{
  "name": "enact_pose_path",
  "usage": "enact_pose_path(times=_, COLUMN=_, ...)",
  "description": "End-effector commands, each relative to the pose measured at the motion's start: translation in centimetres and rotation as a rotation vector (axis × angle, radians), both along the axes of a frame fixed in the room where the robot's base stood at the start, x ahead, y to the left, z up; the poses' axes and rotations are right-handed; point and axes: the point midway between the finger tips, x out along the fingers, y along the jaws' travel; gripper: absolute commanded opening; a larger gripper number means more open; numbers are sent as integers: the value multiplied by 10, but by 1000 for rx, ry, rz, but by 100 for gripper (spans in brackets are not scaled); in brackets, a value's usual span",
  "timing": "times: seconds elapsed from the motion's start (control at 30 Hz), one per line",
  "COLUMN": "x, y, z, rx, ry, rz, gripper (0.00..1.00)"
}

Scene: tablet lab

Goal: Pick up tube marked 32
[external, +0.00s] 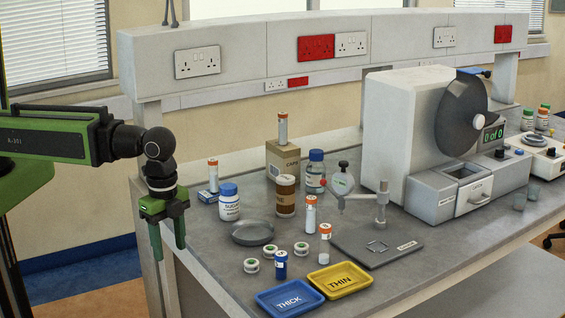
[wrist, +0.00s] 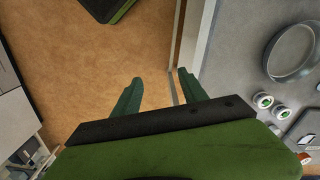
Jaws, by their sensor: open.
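Several white tubes with orange caps stand on the bench in the external view. One tube (external: 213,178) is at the left on a small box, one tube (external: 283,129) is on top of a cardboard box (external: 281,163), one tube (external: 311,217) is mid-bench, and one tube (external: 325,246) is nearer the front. I cannot read the number 32 on any of them. My gripper (external: 168,243) points down, open and empty, left of the bench edge. In the wrist view my gripper (wrist: 159,80) has its fingers apart over the floor and the bench edge.
A grey dish (external: 253,240), a sugar jar (external: 229,205), white discs and a blue cylinder (external: 281,266) are among the tubes. Blue and yellow trays, THICK (external: 270,308) and THIN (external: 354,287), lie at the front. A large machine (external: 400,125) stands behind.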

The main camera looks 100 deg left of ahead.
Motion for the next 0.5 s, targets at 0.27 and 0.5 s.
enact_pose_path(times=0.27, x=135, y=30, z=25, rx=1, ry=-1, rz=-934, gripper=50)
enact_pose_path(times=0.5, x=259, y=138, z=82, rx=0, ry=0, rz=-1460, gripper=50)
